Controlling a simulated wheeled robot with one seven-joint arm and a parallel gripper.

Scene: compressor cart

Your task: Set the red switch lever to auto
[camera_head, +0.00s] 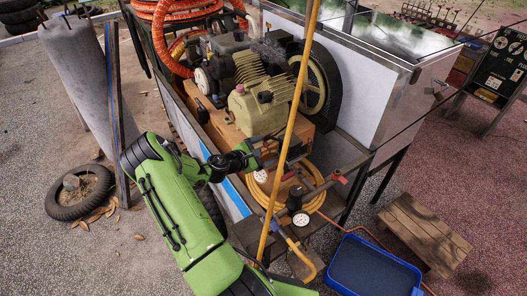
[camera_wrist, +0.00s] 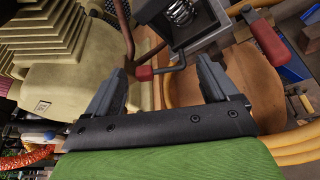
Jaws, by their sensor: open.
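A dark switch box (camera_wrist: 187,22) with an exposed spring is at the top of the wrist view. A small red lever (camera_wrist: 146,73) on a bent rod hangs just below it. I take this to be the switch lever; its setting marks are not readable. My gripper (camera_wrist: 160,72) is open, and the red lever shows between its fingertips, nearer the left one. I cannot tell if they touch. In the head view my gripper (camera_head: 262,155) is beside the compressor's front end and largely hides the lever.
A larger red handle (camera_wrist: 268,40) is to the right in the wrist view. The tan compressor (camera_head: 255,105) is close by. A yellow upright pole (camera_head: 290,130) crosses in front of the cart near my gripper. Gauges and a coiled yellow hose (camera_head: 318,200) lie below right.

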